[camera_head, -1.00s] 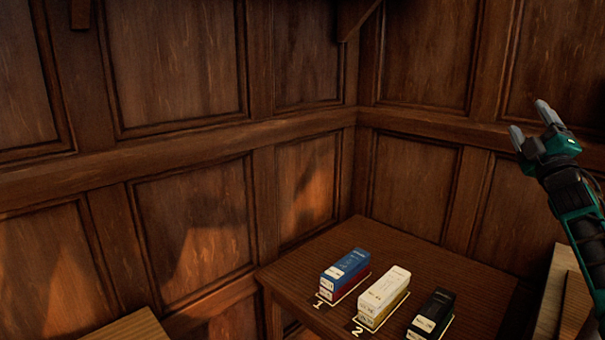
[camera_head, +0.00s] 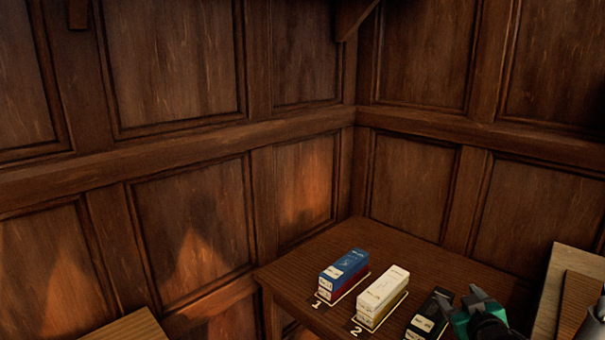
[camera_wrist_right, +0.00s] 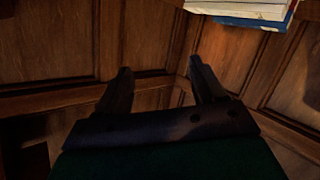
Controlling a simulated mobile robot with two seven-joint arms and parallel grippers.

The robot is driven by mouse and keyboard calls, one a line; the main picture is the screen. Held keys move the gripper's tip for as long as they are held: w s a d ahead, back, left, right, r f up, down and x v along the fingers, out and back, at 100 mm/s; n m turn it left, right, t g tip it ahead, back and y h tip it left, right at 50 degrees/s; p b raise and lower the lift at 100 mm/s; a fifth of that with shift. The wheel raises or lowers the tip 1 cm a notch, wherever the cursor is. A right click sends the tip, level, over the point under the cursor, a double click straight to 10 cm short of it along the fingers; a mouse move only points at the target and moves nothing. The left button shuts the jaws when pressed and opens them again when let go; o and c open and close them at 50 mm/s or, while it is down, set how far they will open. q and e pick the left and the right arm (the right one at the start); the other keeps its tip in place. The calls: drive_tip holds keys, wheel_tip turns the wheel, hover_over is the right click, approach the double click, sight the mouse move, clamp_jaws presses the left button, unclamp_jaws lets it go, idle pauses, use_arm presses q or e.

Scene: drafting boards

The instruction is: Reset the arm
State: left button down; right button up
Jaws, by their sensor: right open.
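My right gripper (camera_head: 476,296) is low at the lower right of the head view, in front of the wooden table's right part. It overlaps the right side of the black box in the picture; I cannot tell whether they touch. In the right wrist view its two fingers (camera_wrist_right: 160,88) are apart with nothing between them, and wooden wall panels lie beyond.
On the table (camera_head: 412,252) stand a blue and red box (camera_head: 345,273), a white box (camera_head: 383,296) and a black box (camera_head: 428,315), with marks 1 and 2. Boards (camera_head: 560,275) are at right. Panelled walls enclose the corner.

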drive_tip(key=s+a+f+g+y, duration=0.1)
drive_tip(key=s+a+f, duration=0.3)
drive_tip(key=s, duration=0.6)
drive_tip(key=s+a+f+g+y, duration=0.1)
drive_tip(key=s+a+f, duration=0.4)
drive_tip(key=s+a, duration=0.2)
drive_tip(key=s+a+f+g+y, duration=0.1)
drive_tip(key=s+a+f, duration=0.3)
drive_tip(key=s, duration=0.8)
drive_tip(key=shift+s+a+f+g+y, duration=0.15)
drive_tip(key=shift+s+a+g+y, duration=0.15)
drive_tip(key=shift+a+g, duration=0.5)
drive_tip(key=shift+a, duration=0.15)
drive_tip(key=shift+c, duration=0.4)
